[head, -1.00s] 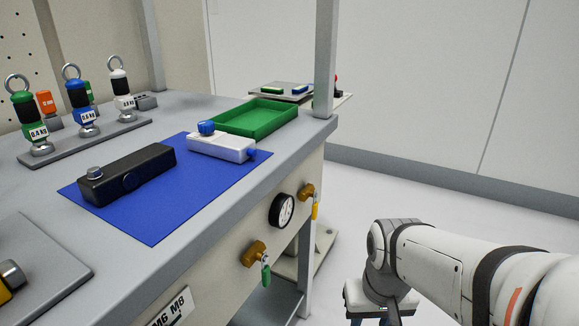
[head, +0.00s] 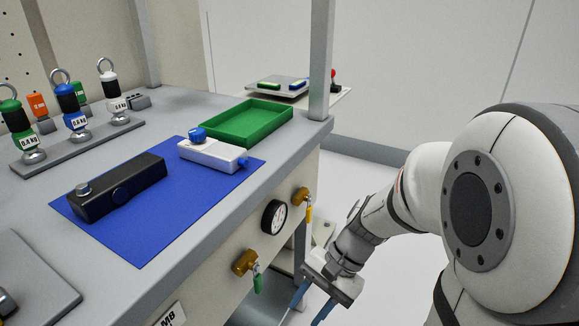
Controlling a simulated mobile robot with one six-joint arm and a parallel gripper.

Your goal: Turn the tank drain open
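Two brass valves sit on the front panel of the bench in the head view. The nearer brass valve (head: 244,262) has a green handle (head: 257,282) hanging down. The farther brass valve (head: 299,197) has a yellow handle (head: 308,212), also hanging down. I see no label telling which is the tank drain. My gripper (head: 305,312) points downward, to the right of the green-handled valve and below the yellow-handled one. Its two blue fingers are apart with nothing seen between them. The fingertips are near the bottom edge of the picture.
A round gauge (head: 273,216) sits between the valves. The bench top holds a blue mat (head: 200,205) with a black block (head: 118,188) and a white block (head: 212,154), and a green tray (head: 262,141). A grey bench post (head: 320,60) rises at the corner. Floor is open at right.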

